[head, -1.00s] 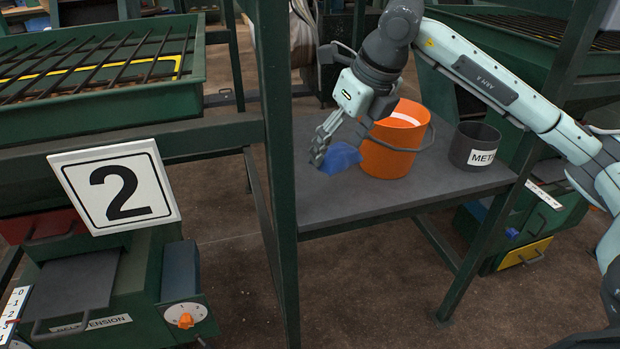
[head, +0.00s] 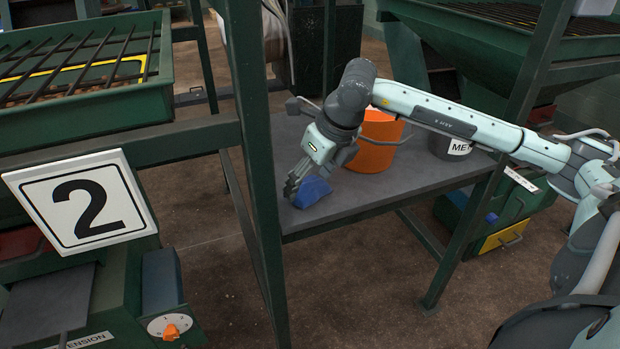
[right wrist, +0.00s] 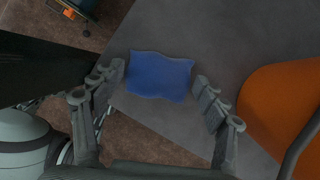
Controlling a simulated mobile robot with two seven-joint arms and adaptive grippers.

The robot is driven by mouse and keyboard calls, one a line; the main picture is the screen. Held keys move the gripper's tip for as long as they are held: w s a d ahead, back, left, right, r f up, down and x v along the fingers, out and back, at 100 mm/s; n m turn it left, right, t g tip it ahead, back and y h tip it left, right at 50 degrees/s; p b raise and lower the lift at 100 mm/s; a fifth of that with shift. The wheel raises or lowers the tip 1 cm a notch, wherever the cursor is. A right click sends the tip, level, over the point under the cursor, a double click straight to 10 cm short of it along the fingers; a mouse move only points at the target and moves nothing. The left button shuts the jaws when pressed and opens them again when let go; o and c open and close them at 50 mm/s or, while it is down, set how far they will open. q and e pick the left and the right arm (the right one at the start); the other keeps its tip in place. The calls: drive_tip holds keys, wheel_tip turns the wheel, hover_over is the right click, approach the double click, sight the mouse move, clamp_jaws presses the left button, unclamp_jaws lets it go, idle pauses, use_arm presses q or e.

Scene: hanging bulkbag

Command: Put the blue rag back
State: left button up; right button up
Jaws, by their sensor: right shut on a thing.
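The blue rag (head: 314,192) is at the left end of the grey table top (head: 385,188), low over it or touching it; I cannot tell which. My right gripper (head: 296,188) is shut on the rag, pointing down. In the right wrist view the rag (right wrist: 160,76) spans the space between the two sets of fingertips (right wrist: 161,80), with the grey table top and its edge below. My left gripper is not in view.
An orange bucket (head: 374,155) stands right of the rag, partly behind my right arm. A dark bin with a partly hidden label (head: 459,147) stands further right. A green post (head: 252,150) rises at the table's left. The table's front strip is clear.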

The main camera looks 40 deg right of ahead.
drive_tip(key=o, duration=1)
drive_tip(key=shift+r, duration=0.1)
drive_tip(key=v, duration=1.2)
